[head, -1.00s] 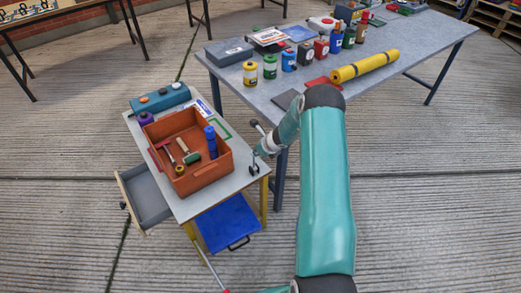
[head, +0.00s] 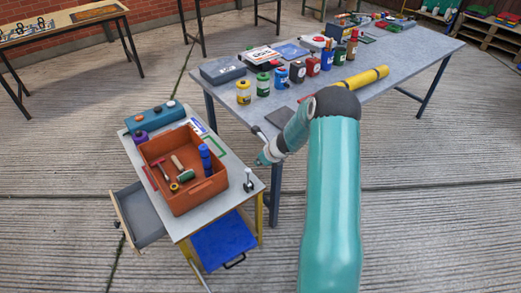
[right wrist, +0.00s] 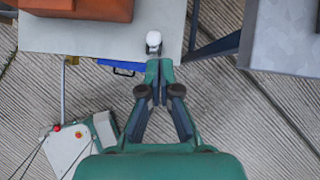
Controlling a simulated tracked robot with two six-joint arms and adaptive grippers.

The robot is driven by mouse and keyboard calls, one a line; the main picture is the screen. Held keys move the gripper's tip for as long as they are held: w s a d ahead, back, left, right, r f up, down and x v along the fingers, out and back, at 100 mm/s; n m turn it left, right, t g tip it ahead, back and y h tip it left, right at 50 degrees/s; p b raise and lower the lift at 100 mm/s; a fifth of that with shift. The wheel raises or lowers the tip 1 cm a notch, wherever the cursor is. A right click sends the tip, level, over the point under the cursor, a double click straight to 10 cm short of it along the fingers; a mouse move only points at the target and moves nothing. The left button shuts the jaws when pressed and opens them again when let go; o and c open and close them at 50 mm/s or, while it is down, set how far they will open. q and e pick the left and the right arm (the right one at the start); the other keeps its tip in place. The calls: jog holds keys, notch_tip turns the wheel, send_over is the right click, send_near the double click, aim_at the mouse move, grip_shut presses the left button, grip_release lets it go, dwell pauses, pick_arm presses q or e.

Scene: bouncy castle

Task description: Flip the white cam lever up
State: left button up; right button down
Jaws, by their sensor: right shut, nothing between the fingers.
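The white cam lever (head: 248,179) is at the right corner of the small grey-topped table (head: 232,170). It looks upright in the head view, with a pale part on a dark base, but it is too small to be sure. In the right wrist view the white lever (right wrist: 153,40) shows just beyond my fingertips, at the table edge. My right gripper (head: 262,159) is shut and empty, above and slightly right of the lever, apparently apart from it. It also shows in the right wrist view (right wrist: 159,70). My left gripper is in neither view.
An orange bin (head: 196,192) with tools stands left of the lever. A teal case (head: 155,117) lies behind it. An open grey drawer (head: 140,214) juts out left. A larger table (head: 360,95) with bottles and a yellow roll (head: 362,78) stands at the back right.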

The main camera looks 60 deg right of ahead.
jog(key=shift+r+p, duration=0.75)
jog(key=shift+r, duration=1)
